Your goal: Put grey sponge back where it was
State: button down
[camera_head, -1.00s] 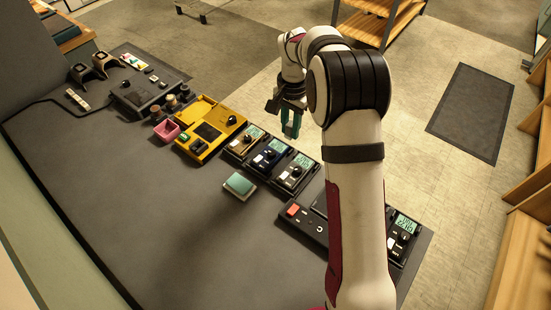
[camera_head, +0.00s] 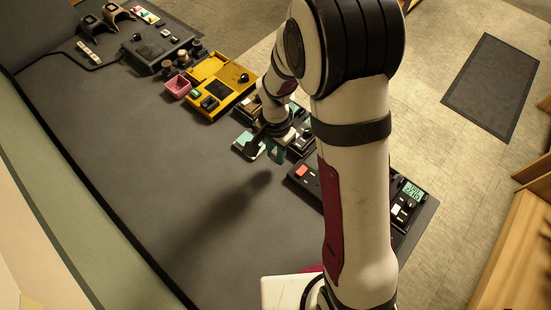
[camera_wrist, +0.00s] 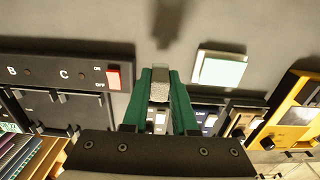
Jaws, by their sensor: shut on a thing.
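The grey sponge (camera_wrist: 159,90) shows in the wrist view as a small grey block between the two green fingers of my gripper (camera_wrist: 160,78). The gripper is shut on it. In the head view my gripper (camera_head: 277,154) is over the table, just right of a pale teal-topped square pad (camera_head: 249,146). The sponge cannot be made out there. In the wrist view the square pad (camera_wrist: 220,70) lies to the right of the fingers, apart from them. The sponge appears held above the table; its exact height is unclear.
A black panel with a red switch (camera_head: 302,171) lies right of the gripper. Small meters (camera_head: 300,138) stand in a row, partly behind my arm. A yellow unit (camera_head: 218,84) and pink box (camera_head: 178,86) are farther left. The table's near side (camera_head: 140,180) is clear.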

aim_at(275, 161)
jog(key=shift+f, duration=1.95)
jog(key=c, duration=0.7)
grip_release()
jog(key=shift+f, duration=0.1)
notch_tip(275, 161, up, 12)
jog(key=shift+r, duration=0.2)
jog(key=s+d+r+n+y, duration=0.1)
jog(key=s+r, duration=0.3)
jog(key=s, duration=0.6)
jog(key=s+d+r+n, duration=0.2)
jog(key=s+r, duration=0.3)
jog(key=s, duration=0.6)
jog(key=shift+s+d+y, duration=0.25)
jog(key=shift+d+y, duration=0.15)
